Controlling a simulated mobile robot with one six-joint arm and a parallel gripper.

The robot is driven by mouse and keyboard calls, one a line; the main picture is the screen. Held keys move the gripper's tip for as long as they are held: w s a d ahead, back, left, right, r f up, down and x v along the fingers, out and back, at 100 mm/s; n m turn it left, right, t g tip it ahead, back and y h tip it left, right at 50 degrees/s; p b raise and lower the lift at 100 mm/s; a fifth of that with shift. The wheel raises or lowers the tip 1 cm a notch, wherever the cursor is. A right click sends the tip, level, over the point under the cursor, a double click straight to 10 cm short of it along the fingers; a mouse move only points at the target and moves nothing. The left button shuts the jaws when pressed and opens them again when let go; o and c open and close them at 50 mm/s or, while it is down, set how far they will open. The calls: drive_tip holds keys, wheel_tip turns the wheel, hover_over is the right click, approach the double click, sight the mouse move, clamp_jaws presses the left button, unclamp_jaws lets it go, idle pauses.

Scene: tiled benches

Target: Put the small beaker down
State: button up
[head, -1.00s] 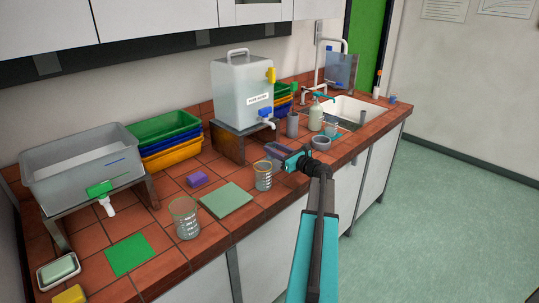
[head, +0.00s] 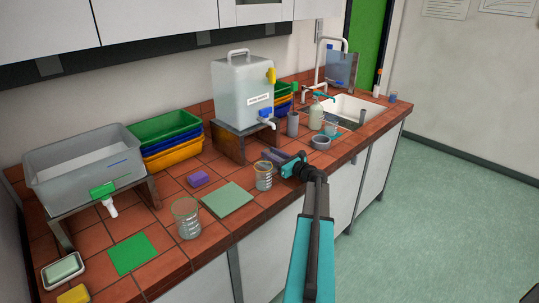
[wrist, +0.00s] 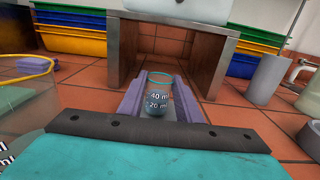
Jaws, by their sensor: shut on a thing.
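The small beaker (wrist: 158,92) is clear glass with a teal rim and 40 and 20 ml marks. In the wrist view it stands upright between the two pale purple fingers of my gripper (wrist: 160,104), which is shut on it. In the head view my gripper (head: 276,156) is low over the front part of the bench, just behind and right of a yellow-rimmed beaker (head: 264,176). The held beaker is hard to make out there. I cannot tell whether its base touches the tiles.
A metal stand (head: 229,146) with a water tank (head: 241,92) is behind my gripper. A larger beaker (head: 187,219) and a pale green pad (head: 227,199) are to the left. A grey ring-shaped dish (head: 321,143) and a grey cup (head: 293,124) are to the right.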

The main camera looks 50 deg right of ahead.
drive_tip(key=shift+f+b, duration=0.2)
drive_tip(key=shift+b, duration=0.1)
drive_tip(key=o, duration=1.2)
drive_tip(key=shift+c, duration=0.2)
drive_tip(key=shift+r+p, duration=0.2)
drive_tip(key=shift+p, duration=0.1)
drive_tip(key=shift+s+f, duration=0.1)
drive_tip(key=shift+s, duration=0.2)
drive_tip(key=s+b, duration=0.1)
drive_tip(key=s, duration=0.2)
drive_tip(key=s+b, duration=0.2)
drive_tip(key=s, duration=0.2)
drive_tip(key=s+a+b, duration=0.1)
drive_tip(key=s, duration=0.3)
drive_tip(key=shift+s, duration=0.25)
drive_tip(key=shift+o, duration=0.4)
